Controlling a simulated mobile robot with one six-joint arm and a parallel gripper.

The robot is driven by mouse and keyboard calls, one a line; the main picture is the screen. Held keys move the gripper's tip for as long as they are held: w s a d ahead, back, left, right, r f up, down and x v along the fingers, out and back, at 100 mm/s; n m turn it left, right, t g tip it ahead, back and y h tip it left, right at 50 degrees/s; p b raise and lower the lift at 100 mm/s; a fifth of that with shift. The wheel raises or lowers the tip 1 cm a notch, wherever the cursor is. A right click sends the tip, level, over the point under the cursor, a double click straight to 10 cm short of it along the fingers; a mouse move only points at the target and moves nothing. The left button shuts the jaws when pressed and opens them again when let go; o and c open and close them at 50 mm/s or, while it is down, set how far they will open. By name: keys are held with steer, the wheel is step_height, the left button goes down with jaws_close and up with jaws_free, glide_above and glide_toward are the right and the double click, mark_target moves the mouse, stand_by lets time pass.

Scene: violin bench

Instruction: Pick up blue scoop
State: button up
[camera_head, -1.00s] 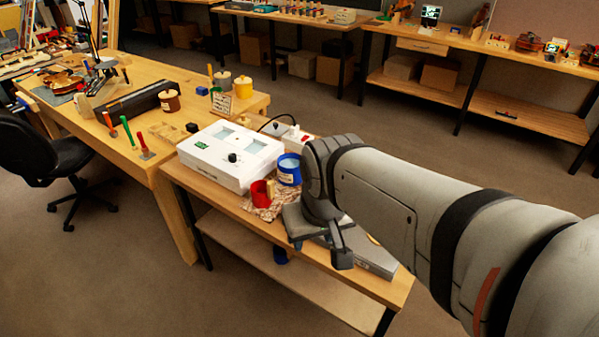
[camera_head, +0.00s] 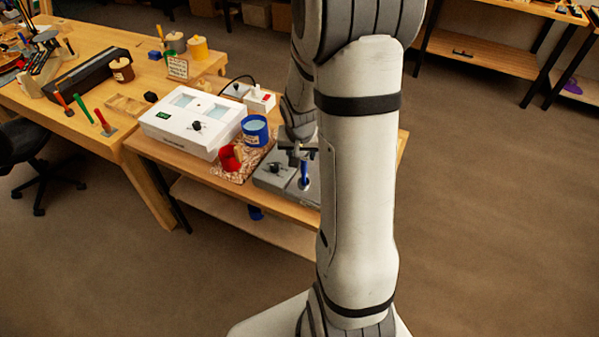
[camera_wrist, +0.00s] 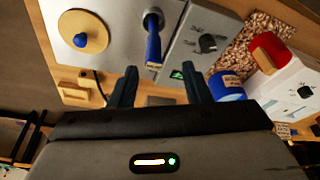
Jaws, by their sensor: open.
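A slim blue handle, which I take for the blue scoop, shows in the head view (camera_head: 304,170) by the grey unit under my arm. In the wrist view the blue scoop (camera_wrist: 153,42) lies just beyond my fingertips, roughly between their lines, with a pale band at its near end. My gripper (camera_wrist: 158,80) is open, with two dark fingers apart and nothing between them. In the head view my gripper (camera_head: 295,150) is over the grey unit, partly hidden by my arm. I cannot tell the height gap to the scoop.
A grey unit with a black knob (camera_wrist: 208,43) is beside the scoop. A blue pot (camera_head: 255,130) and a red cup (camera_head: 230,158) stand on a speckled mat (camera_head: 243,174). A white box (camera_head: 190,125) is farther left. A round tan lid with a blue knob (camera_wrist: 82,40) is at left.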

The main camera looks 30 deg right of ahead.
mark_target(304, 165)
steer(key=x, duration=0.7)
steer(key=shift+s+d+f, duration=0.25)
steer(key=shift+d, duration=0.1)
jaws_close()
